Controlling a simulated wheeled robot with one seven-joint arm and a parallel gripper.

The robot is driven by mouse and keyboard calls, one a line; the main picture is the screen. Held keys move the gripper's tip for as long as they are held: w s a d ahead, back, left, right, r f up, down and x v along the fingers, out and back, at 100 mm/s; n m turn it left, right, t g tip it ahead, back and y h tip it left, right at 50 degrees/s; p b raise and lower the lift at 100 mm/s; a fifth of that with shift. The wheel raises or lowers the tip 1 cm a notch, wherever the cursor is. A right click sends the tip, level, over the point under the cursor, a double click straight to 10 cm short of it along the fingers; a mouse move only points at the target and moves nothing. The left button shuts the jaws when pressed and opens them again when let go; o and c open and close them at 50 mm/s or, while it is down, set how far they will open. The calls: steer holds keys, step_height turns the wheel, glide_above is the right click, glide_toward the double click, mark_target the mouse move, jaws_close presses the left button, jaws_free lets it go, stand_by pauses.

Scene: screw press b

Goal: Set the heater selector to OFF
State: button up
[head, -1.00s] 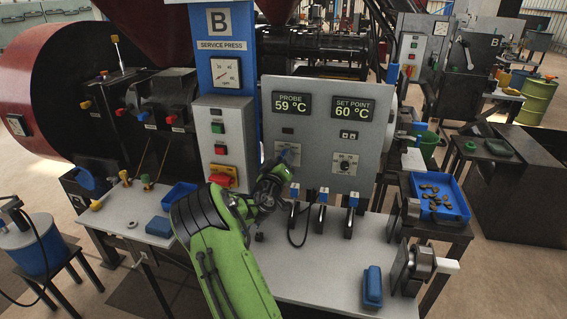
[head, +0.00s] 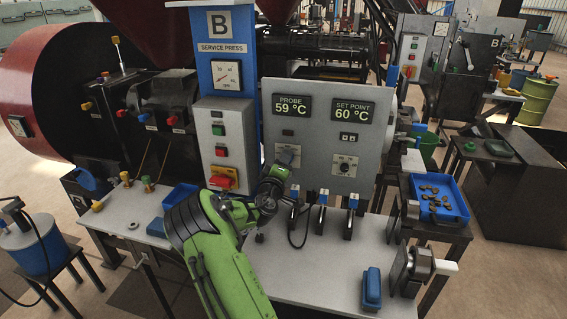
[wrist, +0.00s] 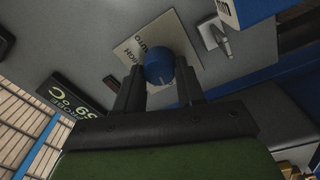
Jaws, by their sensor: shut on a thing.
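The selector is a blue round knob (wrist: 158,68) on a pale label plate (wrist: 143,44) on the grey panel. The wrist view shows the words HIGH and AUTO on the plate, turned sideways. No OFF mark is readable; part of the plate is hidden behind the knob and fingers. My gripper (wrist: 160,80) is shut on the knob, one dark finger on each side. In the head view my gripper (head: 277,176) is at the panel's lower left, just below the plate (head: 288,153), and hides the knob. I cannot tell which setting the knob points to.
The panel (head: 317,150) has a PROBE display (head: 292,106) of 59 °C and a SET POINT display (head: 352,111) of 60 °C. A black selector (head: 345,166) is to the right. Several blue-topped levers stand below.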

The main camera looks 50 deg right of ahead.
steer(key=o, duration=1)
steer(key=shift+o, duration=0.2)
steer(key=shift+a, duration=0.1)
steer(key=r+b+v, duration=0.1)
steer(key=b+v, duration=0.2)
steer(key=v, duration=1.2)
steer(key=shift+s+a+f+b, duration=0.15)
steer(key=shift+a+f+b, duration=0.2)
steer(key=shift+f, duration=0.2)
